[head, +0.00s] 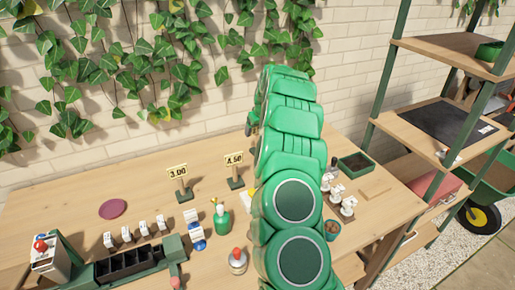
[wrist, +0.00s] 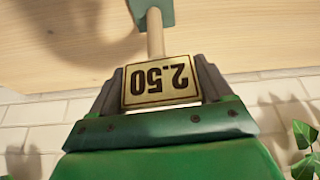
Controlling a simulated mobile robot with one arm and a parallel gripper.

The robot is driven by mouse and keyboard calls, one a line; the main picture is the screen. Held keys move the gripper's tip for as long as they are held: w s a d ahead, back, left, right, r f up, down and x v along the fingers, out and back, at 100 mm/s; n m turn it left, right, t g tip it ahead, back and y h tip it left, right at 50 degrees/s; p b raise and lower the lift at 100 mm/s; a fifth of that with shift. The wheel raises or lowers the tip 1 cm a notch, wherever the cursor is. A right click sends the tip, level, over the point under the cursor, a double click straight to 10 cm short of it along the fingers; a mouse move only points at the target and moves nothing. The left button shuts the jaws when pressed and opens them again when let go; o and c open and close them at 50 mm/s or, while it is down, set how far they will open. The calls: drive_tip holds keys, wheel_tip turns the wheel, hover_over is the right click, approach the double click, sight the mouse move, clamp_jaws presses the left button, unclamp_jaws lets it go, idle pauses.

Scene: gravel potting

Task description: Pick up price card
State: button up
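A price card reading 2.50 (wrist: 160,80) shows upside down in the wrist view, cream with a dark border, on a wooden post with a green base (wrist: 152,10). My gripper (wrist: 160,64) has one grey finger at each side of this card, close to its edges. I cannot tell whether the fingers press on it or leave a small gap, nor whether its base touches the table. In the head view my green arm hides this card. Two other price cards stand on the table there, 3.00 (head: 178,173) and 4.50 (head: 234,159).
The wooden table (head: 70,205) runs along a brick wall with hanging ivy (head: 140,60). A black tray (head: 125,263), a green spray bottle (head: 221,219), small white items and a purple disc (head: 112,208) lie left of my arm. Shelves (head: 440,120) stand at right.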

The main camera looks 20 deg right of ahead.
drive_tip(key=c, duration=0.9)
drive_tip(key=shift+c, duration=0.2)
